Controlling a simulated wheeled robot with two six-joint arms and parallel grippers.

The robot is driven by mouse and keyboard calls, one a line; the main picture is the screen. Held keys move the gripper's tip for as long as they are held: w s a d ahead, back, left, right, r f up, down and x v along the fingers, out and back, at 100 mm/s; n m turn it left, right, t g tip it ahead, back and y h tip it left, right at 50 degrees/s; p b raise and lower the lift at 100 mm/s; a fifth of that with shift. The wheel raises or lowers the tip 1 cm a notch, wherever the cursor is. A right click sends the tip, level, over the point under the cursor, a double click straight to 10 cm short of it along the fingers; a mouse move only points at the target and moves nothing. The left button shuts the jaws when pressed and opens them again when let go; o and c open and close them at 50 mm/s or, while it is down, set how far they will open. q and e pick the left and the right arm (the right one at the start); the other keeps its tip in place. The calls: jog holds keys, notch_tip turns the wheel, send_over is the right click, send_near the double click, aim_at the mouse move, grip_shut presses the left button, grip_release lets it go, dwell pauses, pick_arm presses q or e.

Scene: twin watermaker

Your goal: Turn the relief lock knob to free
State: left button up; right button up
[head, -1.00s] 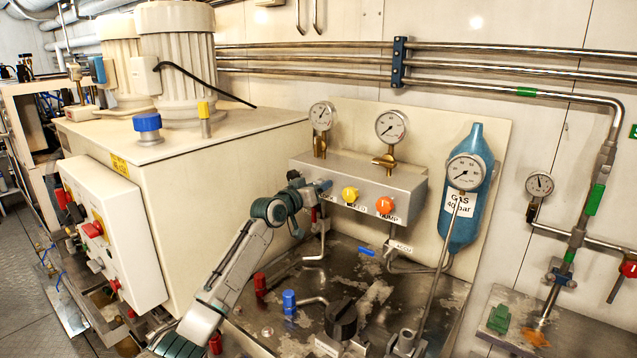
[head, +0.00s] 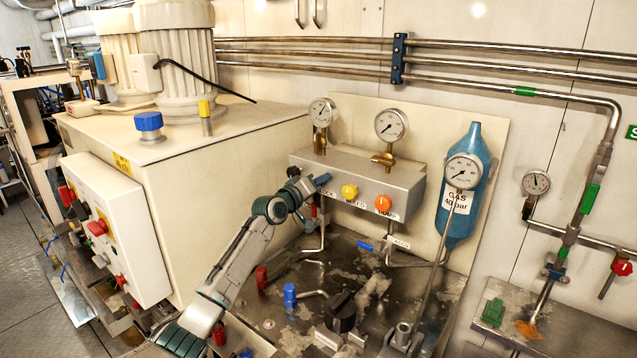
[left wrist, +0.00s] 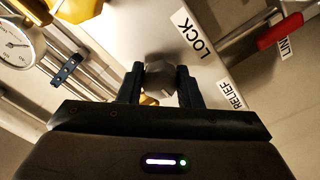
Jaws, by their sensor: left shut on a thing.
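The relief lock knob (left wrist: 160,78) is a small grey faceted knob on the grey valve block, beside the LOCK label (left wrist: 194,35) in the left wrist view. My left gripper (left wrist: 160,88) is shut on it, with one dark finger on each side. In the head view my left gripper (head: 321,181) is at the left end of the front of the valve block (head: 375,178); there the gripper hides the knob and part of its label. Which position the knob points to cannot be told. My right gripper is not in view.
A yellow knob (head: 349,191) and an orange knob (head: 383,203) sit right of my gripper on the same block. Pressure gauges (head: 391,125) stand above it. A red handle (left wrist: 279,32) is near the RELIEF label (left wrist: 232,96). A blue gas bottle (head: 465,215) stands at the right.

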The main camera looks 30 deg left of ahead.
pick_arm(q)
jog(key=shift+f, duration=0.1)
jog(key=o, duration=1)
jog(key=shift+c, duration=0.2)
jog(key=shift+s, duration=0.1)
jog(key=s+b, duration=0.2)
jog(key=s, duration=0.8)
jog(key=shift+s+a, duration=0.3)
jog(key=shift+a, duration=0.15)
